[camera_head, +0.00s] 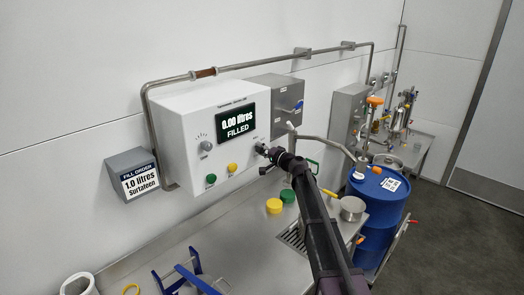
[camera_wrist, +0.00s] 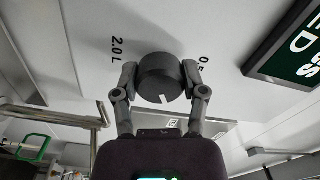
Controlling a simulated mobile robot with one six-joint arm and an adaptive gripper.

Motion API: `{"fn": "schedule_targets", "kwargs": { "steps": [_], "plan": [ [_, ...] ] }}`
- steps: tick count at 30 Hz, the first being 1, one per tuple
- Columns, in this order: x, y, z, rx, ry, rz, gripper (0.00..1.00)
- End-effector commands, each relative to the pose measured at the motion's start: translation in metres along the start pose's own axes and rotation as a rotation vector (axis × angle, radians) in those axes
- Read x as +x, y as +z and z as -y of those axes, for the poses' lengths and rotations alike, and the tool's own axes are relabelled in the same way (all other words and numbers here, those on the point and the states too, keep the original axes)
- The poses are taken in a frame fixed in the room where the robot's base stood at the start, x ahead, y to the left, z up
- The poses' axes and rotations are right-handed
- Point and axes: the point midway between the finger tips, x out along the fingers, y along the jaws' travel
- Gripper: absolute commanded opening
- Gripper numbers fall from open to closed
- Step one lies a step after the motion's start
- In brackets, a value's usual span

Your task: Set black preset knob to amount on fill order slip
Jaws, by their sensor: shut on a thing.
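The fill order slip (camera_head: 142,182) on the wall holder at left reads "1.0 litres Surfateen". My gripper (camera_head: 266,152) is at the right part of the box's front. In the wrist view, the black preset knob (camera_wrist: 161,72) sits between the two fingers of my gripper (camera_wrist: 160,80), which is shut on it. The knob's white pointer mark is at its lower edge in that view. A "2.0 L" label shows left of the knob and a partly hidden "0.5" label right of it.
Another dial (camera_head: 205,145), a green button (camera_head: 211,179) and a yellow button (camera_head: 232,167) are on the box's front. A steel counter (camera_head: 225,245) runs below, with yellow and green caps (camera_head: 274,206). A blue drum (camera_head: 378,215) stands right of my arm.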

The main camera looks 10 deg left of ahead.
Motion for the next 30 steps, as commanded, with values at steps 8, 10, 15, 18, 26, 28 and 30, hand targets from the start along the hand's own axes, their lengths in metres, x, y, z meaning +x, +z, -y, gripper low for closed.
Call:
{"fn": "schedule_targets", "kwargs": {
  "steps": [8,10,15,18,26,28,30],
  "plan": [
    [0.0017,0.0008,0.0008,0.011,-0.002,0.003,0.08],
    [0.0017,0.0008,0.0008,0.01,-0.002,0.003,0.08],
    [0.0017,0.0008,0.0007,0.01,-0.002,0.003,0.82],
    [0.0012,0.0006,0.0006,0.009,-0.001,0.002,0.9],
    [0.0006,0.0003,0.0003,0.008,-0.001,0.001,0.9],
    [0.0004,0.0003,0.0002,0.008,0.0,0.001,0.9],
    [-0.0007,0.0003,0.0002,0.008,0.0,0.001,0.9]
  ]
}}
